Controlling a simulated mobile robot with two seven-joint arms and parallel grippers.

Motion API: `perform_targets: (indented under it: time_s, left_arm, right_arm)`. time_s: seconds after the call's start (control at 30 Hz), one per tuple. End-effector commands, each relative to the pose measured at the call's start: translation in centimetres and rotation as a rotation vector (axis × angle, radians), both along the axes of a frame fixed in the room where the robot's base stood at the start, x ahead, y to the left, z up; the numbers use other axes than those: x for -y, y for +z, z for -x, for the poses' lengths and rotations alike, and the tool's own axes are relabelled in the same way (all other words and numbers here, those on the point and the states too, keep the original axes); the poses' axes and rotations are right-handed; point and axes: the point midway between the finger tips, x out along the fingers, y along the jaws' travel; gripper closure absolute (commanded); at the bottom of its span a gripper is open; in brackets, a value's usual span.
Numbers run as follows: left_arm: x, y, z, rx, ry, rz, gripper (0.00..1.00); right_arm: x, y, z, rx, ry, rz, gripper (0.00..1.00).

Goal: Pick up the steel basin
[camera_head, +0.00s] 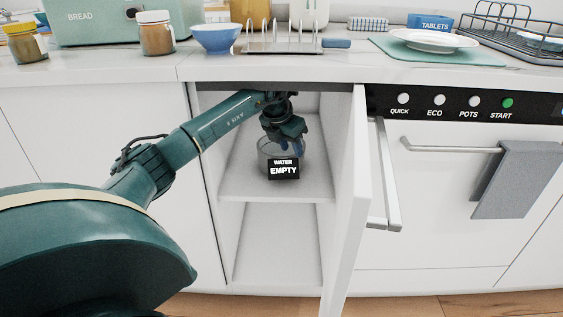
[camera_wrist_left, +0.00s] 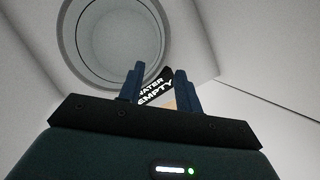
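The steel basin (camera_head: 265,152) is a round grey vessel on the upper shelf inside the open cabinet. A black sign reading "WATER EMPTY" (camera_head: 283,169) shows at its front. My left gripper (camera_head: 291,139) reaches into the cabinet and hangs over the basin, hiding part of it. In the left wrist view the basin (camera_wrist_left: 110,82) shows its round rim and empty inside, at the upper left. The two fingers of the left gripper (camera_wrist_left: 160,83) are apart, with the sign between them in the picture. The left finger overlaps the basin's edge; I cannot tell whether it touches. My right gripper is out of view.
The cabinet door (camera_head: 349,200) stands open on the right, beside the dishwasher (camera_head: 440,225) with a grey towel (camera_head: 517,180). The lower shelf (camera_head: 275,270) is empty. The counter (camera_head: 220,70) above holds a bread box, jars, a blue bowl (camera_head: 217,39), a rack and a plate.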

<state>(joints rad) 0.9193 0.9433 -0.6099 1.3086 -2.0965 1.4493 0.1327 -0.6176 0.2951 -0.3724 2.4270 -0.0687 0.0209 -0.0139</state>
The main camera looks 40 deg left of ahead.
Motion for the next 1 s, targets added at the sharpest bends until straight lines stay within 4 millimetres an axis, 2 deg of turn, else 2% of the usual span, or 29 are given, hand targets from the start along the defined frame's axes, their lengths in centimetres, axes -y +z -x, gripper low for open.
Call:
perform_targets:
  time_s: [0.03, 0.1, 0.2, 0.53, 0.9, 1.0]
  left_arm:
    - [0.2, -0.1, -0.9, 0.0, -0.002, 0.002, 0.66]
    - [0.1, -1.4, -1.3, -0.004, -0.002, 0.002, 0.66]
    - [0.0, -2.4, -1.7, -0.003, -0.002, -0.001, 0.66]
    - [0.0, -2.8, -1.9, -0.001, -0.002, -0.001, 0.66]
    - [0.0, -2.8, -1.9, -0.002, -0.001, -0.001, 0.96]
    - [0.0, -2.8, -1.9, -0.002, -0.001, -0.001, 1.0]
  right_arm:
    - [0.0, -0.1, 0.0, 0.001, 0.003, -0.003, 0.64]
    - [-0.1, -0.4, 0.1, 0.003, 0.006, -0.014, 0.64]
    - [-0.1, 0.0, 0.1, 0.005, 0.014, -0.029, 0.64]
    - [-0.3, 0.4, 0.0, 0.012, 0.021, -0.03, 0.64]
    - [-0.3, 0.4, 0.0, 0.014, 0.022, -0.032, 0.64]
    - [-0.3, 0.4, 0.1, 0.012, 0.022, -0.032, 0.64]
